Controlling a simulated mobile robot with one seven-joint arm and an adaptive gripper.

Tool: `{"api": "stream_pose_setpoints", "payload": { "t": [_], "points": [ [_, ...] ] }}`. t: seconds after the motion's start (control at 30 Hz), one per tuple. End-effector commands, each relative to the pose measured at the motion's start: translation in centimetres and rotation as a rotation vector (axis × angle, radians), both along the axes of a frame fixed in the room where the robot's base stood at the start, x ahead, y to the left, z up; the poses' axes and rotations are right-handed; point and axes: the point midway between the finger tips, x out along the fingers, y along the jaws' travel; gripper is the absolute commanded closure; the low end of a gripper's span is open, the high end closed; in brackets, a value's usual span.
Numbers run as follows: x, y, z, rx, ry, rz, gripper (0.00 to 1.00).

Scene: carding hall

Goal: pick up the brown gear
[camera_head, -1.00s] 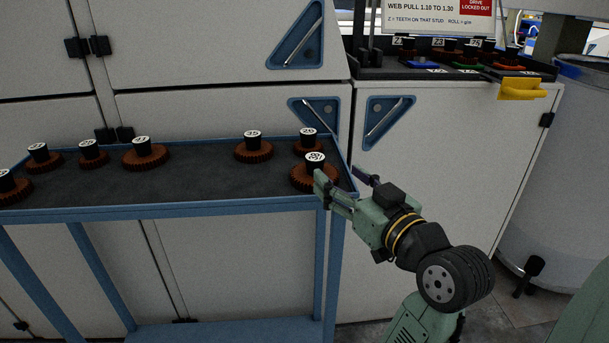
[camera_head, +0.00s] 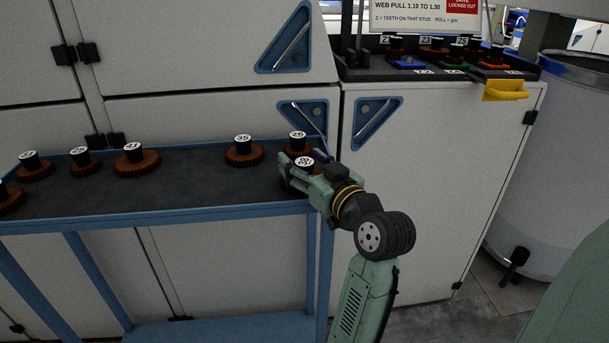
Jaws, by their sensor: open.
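Several brown gears with black hubs and white numbered tops stand on a blue-framed cart. The nearest one at the right end, a brown gear (camera_head: 304,164), is mostly hidden by my gripper (camera_head: 298,164). My gripper is open, with its fingers on either side of that gear's black hub; I cannot tell whether they touch it. Another brown gear (camera_head: 297,143) stands just behind. A brown gear marked 35 (camera_head: 243,152) is to the left, and one marked 41 (camera_head: 136,162) is farther left.
The cart's dark top (camera_head: 200,185) has free room in the middle, with a blue rim (camera_head: 150,218). White cabinets stand behind. A grey drum (camera_head: 550,160) stands at the right.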

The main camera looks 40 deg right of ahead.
Motion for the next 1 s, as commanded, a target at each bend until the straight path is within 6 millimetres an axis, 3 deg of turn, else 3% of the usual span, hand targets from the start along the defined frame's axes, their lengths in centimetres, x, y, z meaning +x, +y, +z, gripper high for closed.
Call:
{"api": "stream_pose_setpoints", "payload": {
  "t": [0.83,1.0],
  "points": [
    [-0.05,-0.01,0.02,0.000,0.000,-0.001,0.99],
    [-0.07,-0.01,0.09,-0.001,-0.002,-0.001,1.00]
  ]
}}
